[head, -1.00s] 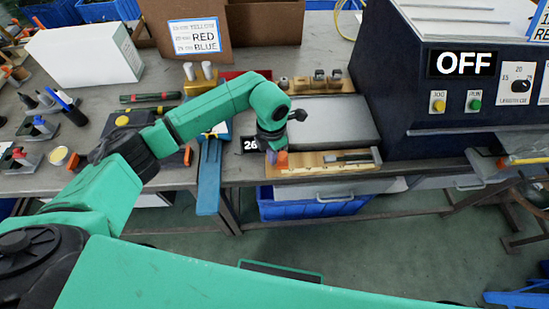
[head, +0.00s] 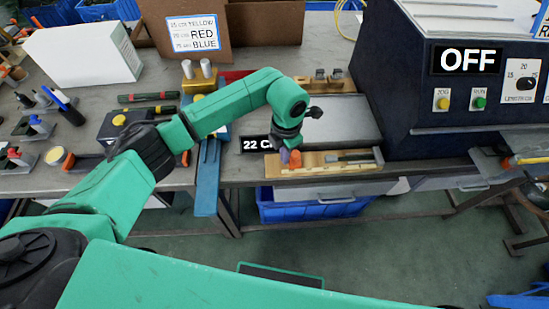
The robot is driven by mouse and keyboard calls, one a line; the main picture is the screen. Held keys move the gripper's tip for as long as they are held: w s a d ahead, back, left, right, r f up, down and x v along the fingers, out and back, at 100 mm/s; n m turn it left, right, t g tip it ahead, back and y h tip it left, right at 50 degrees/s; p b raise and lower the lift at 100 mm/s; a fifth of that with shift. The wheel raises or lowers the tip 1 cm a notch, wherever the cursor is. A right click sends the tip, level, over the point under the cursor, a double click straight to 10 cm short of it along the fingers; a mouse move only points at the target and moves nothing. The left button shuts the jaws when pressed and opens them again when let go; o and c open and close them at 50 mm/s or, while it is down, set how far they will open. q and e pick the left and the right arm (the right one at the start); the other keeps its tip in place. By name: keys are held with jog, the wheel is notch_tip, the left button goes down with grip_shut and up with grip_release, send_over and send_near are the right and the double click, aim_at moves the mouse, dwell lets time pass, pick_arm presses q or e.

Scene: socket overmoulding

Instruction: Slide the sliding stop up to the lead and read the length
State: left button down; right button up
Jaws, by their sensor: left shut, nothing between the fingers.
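The wooden measuring board (head: 320,171) lies along the front edge of the bench. An orange block (head: 295,159), which looks like the sliding stop, stands on its left part. My left gripper (head: 288,150) points down at this block, with a small purple piece beside it; the fingertips are too small to make out, and whether they touch the block is unclear. A thin dark and grey piece (head: 355,157), perhaps the lead, lies on the right part of the board, apart from the block. The length display (head: 255,144) reads "22 C", its right end hidden by my gripper. My right gripper is out of view.
The dark machine (head: 455,85) showing "OFF" stands to the right. A grey plate (head: 345,120) lies behind the board. A blue strip (head: 208,180) hangs over the bench edge at left, and a blue bin (head: 315,208) is below.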

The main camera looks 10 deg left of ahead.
pick_arm(q)
jog(key=shift+w+d+b, duration=0.3)
jog(key=shift+d+b, duration=0.45)
jog(key=shift+d, duration=0.45)
jog(key=shift+w+d+b, duration=0.35)
jog(key=shift+d+b, duration=0.35)
jog(key=shift+d, duration=0.55)
jog(key=shift+w+d+b, duration=0.3)
jog(key=shift+d+b, duration=0.45)
jog(key=shift+d, duration=0.45)
jog(key=shift+s+a+p, duration=0.2)
jog(key=shift+a+p, duration=0.1)
jog(key=shift+a, duration=0.35)
notch_tip(320, 180, up, 7)
jog(key=p, duration=0.4)
